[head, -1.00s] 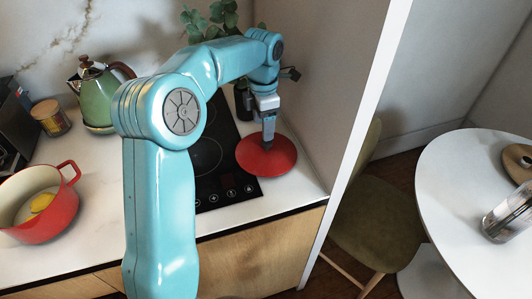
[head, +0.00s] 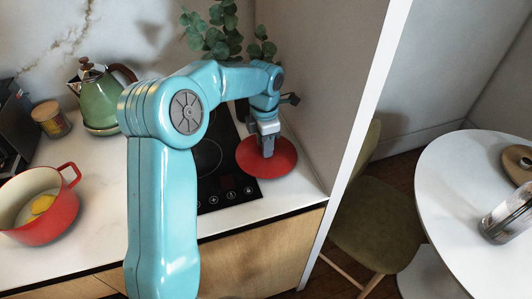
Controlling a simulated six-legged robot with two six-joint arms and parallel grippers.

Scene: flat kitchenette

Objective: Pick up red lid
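The red lid (head: 282,164) lies flat at the right end of the counter, beside the black cooktop. My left gripper (head: 267,153) points down over the middle of the lid, with its fingertips at the lid's centre. The gripper covers the middle of the lid, so any knob there is hidden. I cannot tell whether the fingers are open or shut on it. My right gripper is not in view.
A red pot (head: 54,219) with something yellow inside stands at the left. A green kettle (head: 97,98) and a jar (head: 51,119) stand behind it. The cooktop (head: 228,189) is partly hidden by my arm. A side wall (head: 325,75) rises right of the lid.

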